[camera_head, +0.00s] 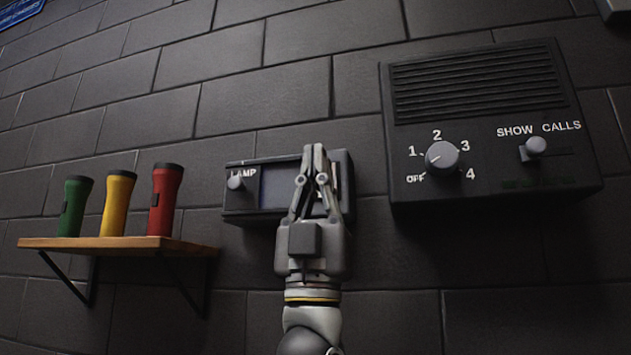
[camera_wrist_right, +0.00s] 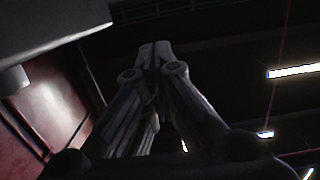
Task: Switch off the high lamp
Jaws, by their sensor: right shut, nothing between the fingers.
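A small dark wall box labelled LAMP (camera_head: 270,217) is in the middle of the head view. It has a round grey knob (camera_head: 235,183) at its left and a dull bluish panel (camera_head: 281,186) beside it. My right gripper (camera_head: 314,150) points up in front of the box's right part and hides some of it. Its fingers are together and empty. I cannot tell whether it touches the box. In the right wrist view the closed fingers (camera_wrist_right: 155,52) point up past a grey surface at the left. No lamp labelled high shows. My left gripper is not in view.
A larger dark box (camera_head: 480,75) with a numbered dial (camera_head: 441,156) and a SHOW CALLS slider (camera_head: 536,146) hangs at the right. A wooden shelf (camera_head: 110,243) with green (camera_head: 74,207), yellow (camera_head: 117,204) and red (camera_head: 164,200) flashlight-like cylinders is at the left.

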